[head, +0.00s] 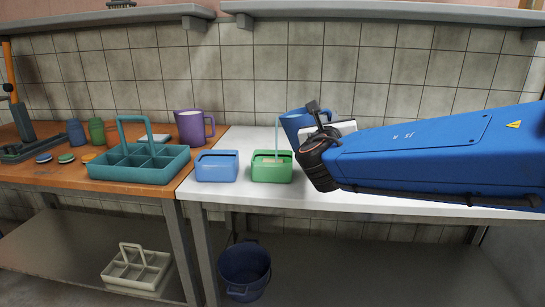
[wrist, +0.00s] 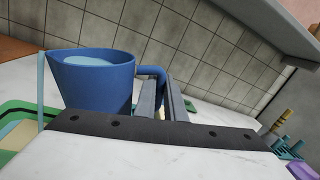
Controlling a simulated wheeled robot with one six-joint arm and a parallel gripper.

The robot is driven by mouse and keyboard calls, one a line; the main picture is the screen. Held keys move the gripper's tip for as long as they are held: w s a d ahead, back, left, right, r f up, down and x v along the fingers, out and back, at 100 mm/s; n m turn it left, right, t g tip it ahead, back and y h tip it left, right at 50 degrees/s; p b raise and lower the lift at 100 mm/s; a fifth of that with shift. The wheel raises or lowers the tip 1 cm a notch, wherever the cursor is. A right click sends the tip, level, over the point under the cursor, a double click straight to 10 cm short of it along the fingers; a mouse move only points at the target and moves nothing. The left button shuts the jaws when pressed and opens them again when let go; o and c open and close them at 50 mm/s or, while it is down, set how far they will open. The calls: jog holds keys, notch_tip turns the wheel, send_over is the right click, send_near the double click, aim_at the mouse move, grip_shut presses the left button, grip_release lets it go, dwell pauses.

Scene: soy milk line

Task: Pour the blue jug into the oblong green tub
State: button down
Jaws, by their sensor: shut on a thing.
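The blue jug (head: 296,126) is tilted to the left above the white table. My gripper (wrist: 163,98) is shut on the jug's handle, on the side away from the spout. In the wrist view the jug (wrist: 98,88) has pale liquid inside near its rim. A thin pale stream falls from its lip into the oblong green tub (head: 271,174). Some pale beige content shows inside the tub. A corner of the tub also shows at the left edge of the wrist view (wrist: 12,108). My forearm hides part of the table to the right.
A blue oblong tub (head: 216,173) stands just left of the green one. A teal divided carrier (head: 140,174), a purple jug (head: 190,127) and several small jars and discs are on the orange table. A shelf (head: 380,14) runs above. A dark blue bucket (head: 244,268) is below.

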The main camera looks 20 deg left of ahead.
dwell(0.4)
jog(key=shift+s+a+r+n+t+y, duration=0.1)
jog(key=shift+a+r+n+t+y, duration=0.05)
jog(key=shift+r+n, duration=0.65)
jog(key=shift+a+r+n+t+y, duration=0.15)
jog(key=shift+r+n, duration=0.3)
jog(key=shift+n, duration=0.55)
jog(key=shift+s+a+r+n, duration=0.1)
jog(key=shift+a+r+n, duration=0.2)
jog(key=shift+n, duration=0.4)
jog(key=shift+s+a+r+n, duration=0.1)
jog(key=shift+a+r+n, duration=0.15)
jog(key=shift+n, duration=0.45)
jog(key=shift+a+n+y, duration=0.2)
jog(key=shift+n+y, duration=0.2)
dwell(0.5)
